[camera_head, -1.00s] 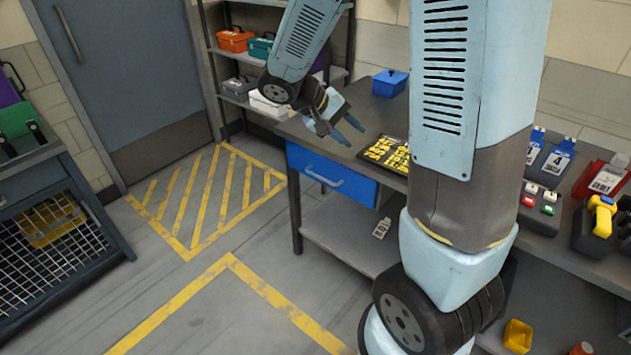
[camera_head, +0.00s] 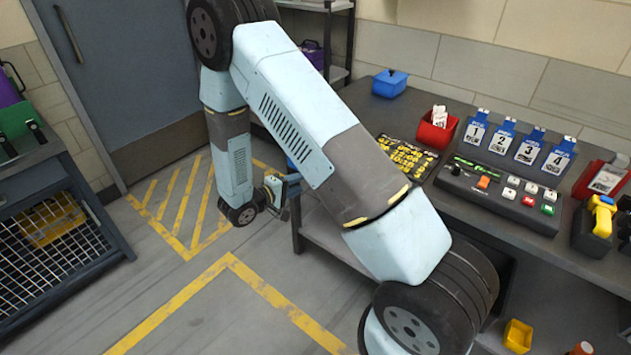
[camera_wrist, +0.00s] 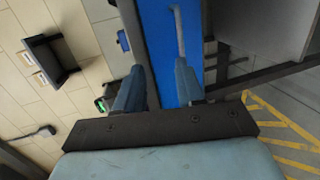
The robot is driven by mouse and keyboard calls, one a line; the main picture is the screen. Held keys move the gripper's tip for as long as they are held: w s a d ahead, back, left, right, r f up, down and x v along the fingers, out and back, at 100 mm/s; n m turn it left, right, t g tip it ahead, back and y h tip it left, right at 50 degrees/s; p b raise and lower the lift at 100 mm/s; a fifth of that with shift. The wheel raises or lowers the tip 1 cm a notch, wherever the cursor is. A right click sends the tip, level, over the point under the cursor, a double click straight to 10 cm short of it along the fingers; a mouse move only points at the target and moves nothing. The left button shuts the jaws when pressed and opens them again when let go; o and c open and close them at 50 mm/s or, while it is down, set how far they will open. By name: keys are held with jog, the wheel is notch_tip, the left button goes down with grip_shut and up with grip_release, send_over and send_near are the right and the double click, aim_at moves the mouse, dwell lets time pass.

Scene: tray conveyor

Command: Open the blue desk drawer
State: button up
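The blue drawer front (camera_wrist: 158,40) fills the upper middle of the wrist view, with its pale bar handle (camera_wrist: 179,32) running up the picture. My gripper (camera_wrist: 158,84) is open and empty in front of it, its two fingers apart. The right finger lies in line with the handle; the left finger overlaps the dark desk edge. I cannot tell whether a finger touches anything. In the head view my gripper (camera_head: 286,190) is low at the desk's left end, and my arm hides nearly all of the drawer, so I cannot tell there whether it is shut.
The desk top (camera_head: 455,96) holds a blue bin (camera_head: 390,83), a red bin (camera_head: 437,131), a black-yellow board (camera_head: 407,157) and a button panel (camera_head: 500,187). A mesh-front cabinet (camera_head: 55,235) stands left. The floor between is free.

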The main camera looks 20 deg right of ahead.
notch_tip(320, 180, down, 4)
jog(key=a+n+t, duration=0.1)
jog(key=a, duration=0.1)
jog(key=x, duration=1.4)
jog(key=shift+w+a+f+y, duration=0.2)
jog(key=shift+a+f+y, duration=0.1)
jog(key=shift+y, duration=0.1)
grip_shut()
